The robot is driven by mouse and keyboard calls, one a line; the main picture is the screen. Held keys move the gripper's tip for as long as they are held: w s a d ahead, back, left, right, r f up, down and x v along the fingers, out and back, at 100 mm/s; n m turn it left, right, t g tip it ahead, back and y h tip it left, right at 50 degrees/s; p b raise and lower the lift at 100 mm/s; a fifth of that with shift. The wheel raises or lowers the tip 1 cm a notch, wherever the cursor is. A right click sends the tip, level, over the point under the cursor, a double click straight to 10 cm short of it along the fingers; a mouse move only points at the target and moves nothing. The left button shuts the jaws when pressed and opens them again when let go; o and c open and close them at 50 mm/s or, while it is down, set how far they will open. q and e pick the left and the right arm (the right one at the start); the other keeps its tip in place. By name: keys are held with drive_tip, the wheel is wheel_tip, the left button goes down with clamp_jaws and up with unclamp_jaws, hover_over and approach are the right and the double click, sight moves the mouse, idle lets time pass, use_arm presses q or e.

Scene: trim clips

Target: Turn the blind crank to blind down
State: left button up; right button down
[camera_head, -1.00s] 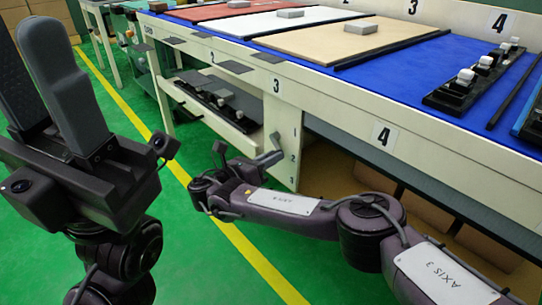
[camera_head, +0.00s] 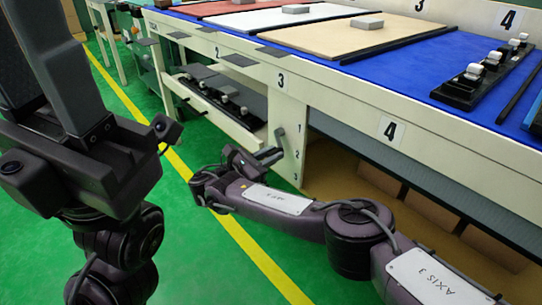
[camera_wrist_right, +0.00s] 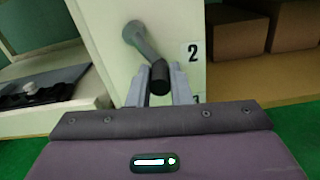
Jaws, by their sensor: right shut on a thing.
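The blind crank (camera_head: 280,133) is a grey lever on the cream end panel under the bench, beside the labels 1, 2 and 3. In the right wrist view its grey arm (camera_wrist_right: 143,43) slants down and right from its pivot to a black knob (camera_wrist_right: 159,78) near label 2. My right gripper (camera_head: 272,155) is at the crank; in its wrist view the two grey fingers (camera_wrist_right: 165,85) stand on either side of the knob and are shut on it. My left gripper (camera_head: 45,50) is open and empty at the left, away from the bench, its fingertips partly cut off.
The bench has a blue top (camera_head: 390,80) with coloured boards and black clip strips (camera_head: 485,72). A lower shelf (camera_head: 215,100) with black parts lies left of the crank panel. Cardboard boxes (camera_head: 435,210) stand under the bench. Green floor is free at left.

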drive_tip(key=shift+f, duration=0.1)
drive_tip(key=c, duration=1.3)
unclamp_jaws()
drive_tip(key=shift+v, duration=3.9)
